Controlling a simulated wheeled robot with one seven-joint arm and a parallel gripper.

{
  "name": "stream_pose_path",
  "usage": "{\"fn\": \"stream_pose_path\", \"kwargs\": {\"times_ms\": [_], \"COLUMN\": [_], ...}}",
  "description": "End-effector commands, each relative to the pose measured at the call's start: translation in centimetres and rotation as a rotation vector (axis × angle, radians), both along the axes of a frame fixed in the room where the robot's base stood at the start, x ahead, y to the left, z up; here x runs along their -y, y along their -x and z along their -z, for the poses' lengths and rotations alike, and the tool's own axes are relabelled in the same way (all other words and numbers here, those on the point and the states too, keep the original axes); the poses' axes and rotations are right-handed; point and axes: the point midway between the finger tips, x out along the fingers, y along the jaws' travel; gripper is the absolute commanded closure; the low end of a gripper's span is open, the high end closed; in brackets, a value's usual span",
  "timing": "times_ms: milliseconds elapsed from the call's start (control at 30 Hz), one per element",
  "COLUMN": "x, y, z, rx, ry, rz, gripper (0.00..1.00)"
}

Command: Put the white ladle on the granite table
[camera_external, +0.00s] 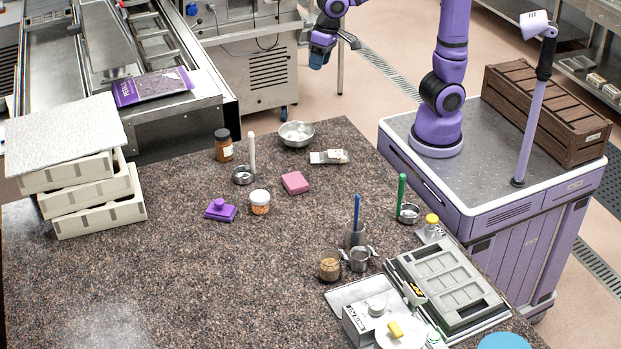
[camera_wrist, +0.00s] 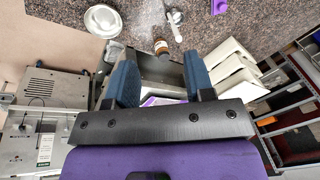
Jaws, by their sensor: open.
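The white ladle (camera_external: 251,153) has a white handle standing up from a small metal cup. It rests on the granite table (camera_external: 200,275), near the far edge beside the brown jar. It also shows in the wrist view (camera_wrist: 177,33), at the top, beyond my fingers. My gripper (camera_external: 319,58) is open and empty, with blue fingers. It is up in the air past the table's far edge, well apart from the ladle. In the wrist view my gripper (camera_wrist: 160,80) has nothing held between its fingers.
Near the ladle are a brown jar (camera_external: 224,146), a metal bowl (camera_external: 296,134), an orange-filled jar (camera_external: 260,203) and a purple item (camera_external: 220,210). A green-handled ladle (camera_external: 402,192) stands farther right. Stacked trays (camera_external: 95,210) stand left. The table's front left is clear.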

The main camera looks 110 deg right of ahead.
Motion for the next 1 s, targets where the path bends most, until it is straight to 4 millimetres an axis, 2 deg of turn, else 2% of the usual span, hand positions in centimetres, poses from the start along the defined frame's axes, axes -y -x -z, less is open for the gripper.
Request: {"fn": "stream_pose_path", "kwargs": {"times_ms": [33, 267, 400, 600, 800, 1000], "x": [-0.6, -2.7, -3.7, -4.7, -5.0, -5.0], "y": [1.9, 9.6, 14.1, 19.4, 21.9, 22.2], "z": [-0.7, -1.7, -1.4, -0.1, 0.9, 1.1], "rx": [0.021, 0.101, 0.146, 0.198, 0.223, 0.225], "ry": [0.013, 0.086, 0.142, 0.223, 0.269, 0.277], "rz": [-0.052, -0.310, -0.464, -0.654, -0.751, -0.767], "gripper": [0.52, 0.52, 0.52, 0.52, 0.52, 0.52]}}
